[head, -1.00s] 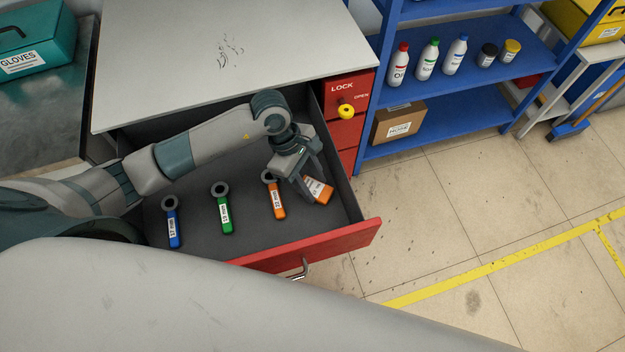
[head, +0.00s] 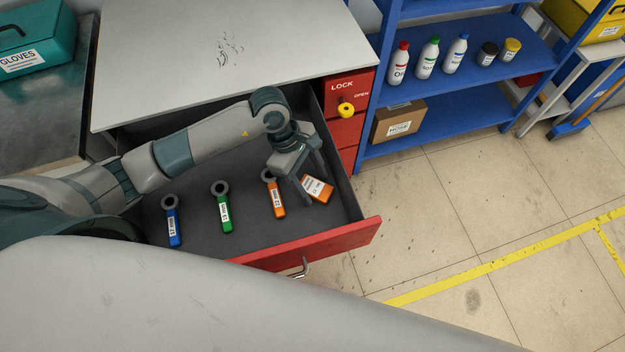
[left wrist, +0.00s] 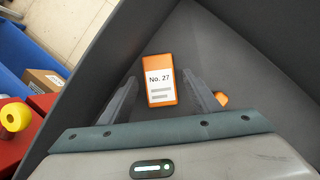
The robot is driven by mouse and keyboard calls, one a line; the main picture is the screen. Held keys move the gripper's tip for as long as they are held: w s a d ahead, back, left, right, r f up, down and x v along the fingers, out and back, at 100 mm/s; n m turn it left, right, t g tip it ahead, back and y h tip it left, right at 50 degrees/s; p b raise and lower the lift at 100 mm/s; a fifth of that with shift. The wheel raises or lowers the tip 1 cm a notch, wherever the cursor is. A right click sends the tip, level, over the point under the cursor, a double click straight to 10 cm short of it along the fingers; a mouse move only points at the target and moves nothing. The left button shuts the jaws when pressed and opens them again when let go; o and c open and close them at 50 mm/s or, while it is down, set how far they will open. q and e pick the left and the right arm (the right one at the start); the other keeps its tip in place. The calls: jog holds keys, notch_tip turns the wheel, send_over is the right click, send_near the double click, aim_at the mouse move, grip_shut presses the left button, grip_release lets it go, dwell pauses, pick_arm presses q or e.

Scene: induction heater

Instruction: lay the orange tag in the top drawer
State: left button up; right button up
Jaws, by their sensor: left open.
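The orange tag (head: 319,189), with a white label, lies on the floor of the open top drawer (head: 310,247), near its right side. In the left wrist view the tag (left wrist: 161,92) reads "No. 27" and sits between the two spread fingers. My left gripper (head: 314,188) is open around the tag, low inside the drawer. Gaps show between the tag and the fingers in the left wrist view. My right gripper is in neither view.
Blue (head: 173,222), green (head: 222,208) and orange (head: 275,196) ringed pieces lie in a row left of the tag. The worktop (head: 240,50) overhangs the drawer's back. A yellow knob (head: 346,110) is on the red cabinet front. Blue shelving (head: 450,115) stands to the right.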

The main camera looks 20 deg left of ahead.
pick_arm(q)
jog(key=b+v, duration=0.3)
jog(key=v, duration=0.8)
jog(key=shift+r+b, duration=0.25)
jog(key=shift+b, duration=0.15)
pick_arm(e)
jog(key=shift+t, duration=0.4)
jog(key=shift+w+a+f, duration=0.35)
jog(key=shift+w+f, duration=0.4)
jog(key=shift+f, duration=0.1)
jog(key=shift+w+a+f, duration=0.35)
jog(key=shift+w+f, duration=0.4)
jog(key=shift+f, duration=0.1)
pick_arm(q)
jog(key=shift+w+a, duration=0.1)
jog(key=shift+a, duration=0.05)
